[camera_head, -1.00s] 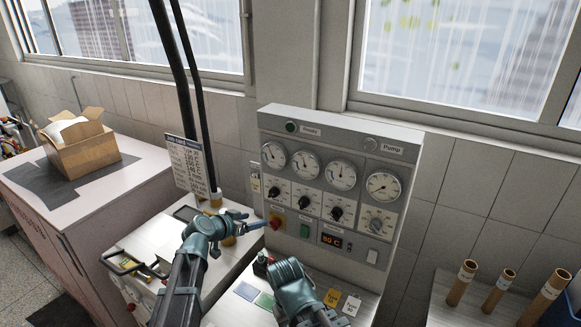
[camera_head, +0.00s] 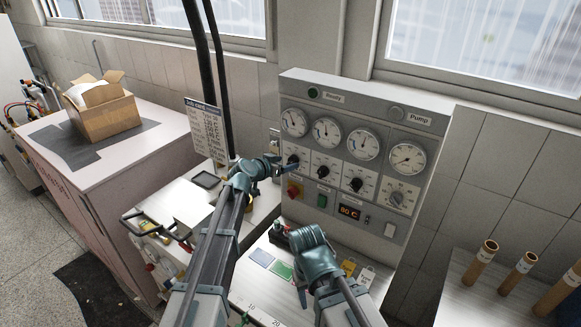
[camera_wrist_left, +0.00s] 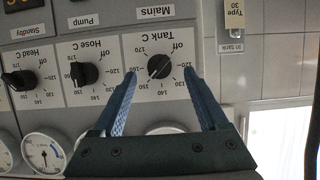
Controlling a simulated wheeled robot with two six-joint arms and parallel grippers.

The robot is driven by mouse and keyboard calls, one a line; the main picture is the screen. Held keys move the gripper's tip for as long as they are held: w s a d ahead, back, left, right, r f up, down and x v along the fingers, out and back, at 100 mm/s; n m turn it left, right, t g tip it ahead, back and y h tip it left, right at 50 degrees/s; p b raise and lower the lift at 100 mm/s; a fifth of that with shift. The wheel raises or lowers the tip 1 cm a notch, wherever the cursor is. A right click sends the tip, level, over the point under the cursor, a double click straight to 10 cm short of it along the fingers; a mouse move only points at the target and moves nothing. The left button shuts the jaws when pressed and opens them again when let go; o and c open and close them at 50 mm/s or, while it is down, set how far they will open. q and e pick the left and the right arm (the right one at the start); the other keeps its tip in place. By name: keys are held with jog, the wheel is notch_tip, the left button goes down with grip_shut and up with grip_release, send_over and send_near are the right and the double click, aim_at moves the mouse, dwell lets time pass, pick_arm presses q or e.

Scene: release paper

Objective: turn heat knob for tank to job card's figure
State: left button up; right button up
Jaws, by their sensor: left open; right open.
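The heat knob marked Tank C (camera_wrist_left: 160,67) is black on a white dial plate, upside down in the left wrist view. Its pointer setting is too small to read surely. In the head view it is the leftmost knob (camera_head: 292,161). My left gripper (camera_head: 282,164) is at it; in the wrist view its open fingers (camera_wrist_left: 158,75) stand either side of the knob, and contact cannot be told. The job card (camera_head: 207,130) stands upright left of the panel, its text too small to read. My right gripper (camera_head: 290,236) is low before the panel, fingertips mostly hidden.
The Hose C knob (camera_wrist_left: 85,74) and Head C knob (camera_wrist_left: 20,80) are beside the Tank knob. Gauges (camera_head: 328,132) sit above, a red knob (camera_head: 295,190) and a lit display (camera_head: 349,211) below. Coloured cards (camera_head: 281,270) lie on the bench. Cardboard tubes (camera_head: 481,263) stand at right.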

aim_at(290, 162)
pick_arm(q)
jog(key=shift+b+x, duration=0.5)
jog(key=shift+x, duration=1.35)
grip_shut()
